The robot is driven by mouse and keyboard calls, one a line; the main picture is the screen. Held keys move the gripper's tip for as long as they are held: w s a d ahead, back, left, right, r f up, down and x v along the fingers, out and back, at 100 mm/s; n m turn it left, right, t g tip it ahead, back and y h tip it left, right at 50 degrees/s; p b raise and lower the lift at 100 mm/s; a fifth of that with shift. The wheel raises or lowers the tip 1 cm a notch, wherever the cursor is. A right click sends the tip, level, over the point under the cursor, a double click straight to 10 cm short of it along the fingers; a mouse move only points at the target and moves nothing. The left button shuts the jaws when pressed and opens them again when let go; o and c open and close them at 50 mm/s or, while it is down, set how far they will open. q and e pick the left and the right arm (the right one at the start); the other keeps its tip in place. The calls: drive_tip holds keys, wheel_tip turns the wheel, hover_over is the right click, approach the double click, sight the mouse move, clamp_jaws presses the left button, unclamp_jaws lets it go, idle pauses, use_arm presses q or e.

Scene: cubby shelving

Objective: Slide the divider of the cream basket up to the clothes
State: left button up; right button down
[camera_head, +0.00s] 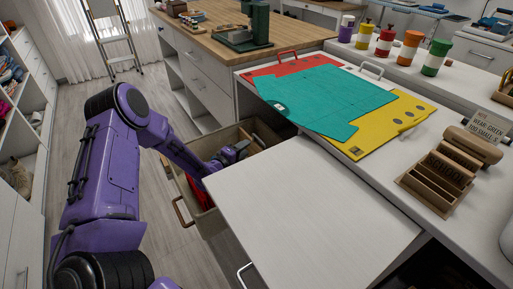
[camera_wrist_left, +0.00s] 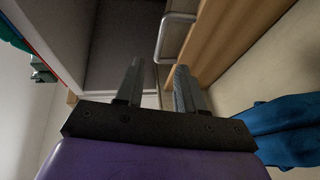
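The cream basket (camera_head: 208,219) sits low beside the counter, with a brown handle on its near side. Red cloth (camera_head: 201,194) shows inside it, partly behind my arm. A wooden board (camera_head: 265,134), which looks like the divider, stands toward the basket's far end. My left gripper (camera_head: 239,149) is inside the basket area, close to that board. In the left wrist view, my left gripper (camera_wrist_left: 158,68) has its fingers apart with nothing between them. A wooden board with a metal loop (camera_wrist_left: 163,40) is just ahead of the fingers. Blue cloth (camera_wrist_left: 290,130) lies at right. My right gripper is not seen.
A white panel (camera_head: 310,205) juts out just right of the basket and hides part of it. Teal, red and yellow sheets (camera_head: 330,98) lie on the counter above. A wooden-topped cabinet (camera_head: 215,55) stands behind. Floor left of the basket is open.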

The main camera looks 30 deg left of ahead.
sight(259, 138)
use_arm(q)
drive_tip(key=w, duration=0.3)
drive_tip(key=w+f+b, duration=0.1)
drive_tip(key=w, duration=0.5)
drive_tip(key=shift+w+d+f, duration=0.1)
drive_tip(key=shift+w+f, duration=0.25)
drive_tip(key=shift+w, duration=0.05)
clamp_jaws()
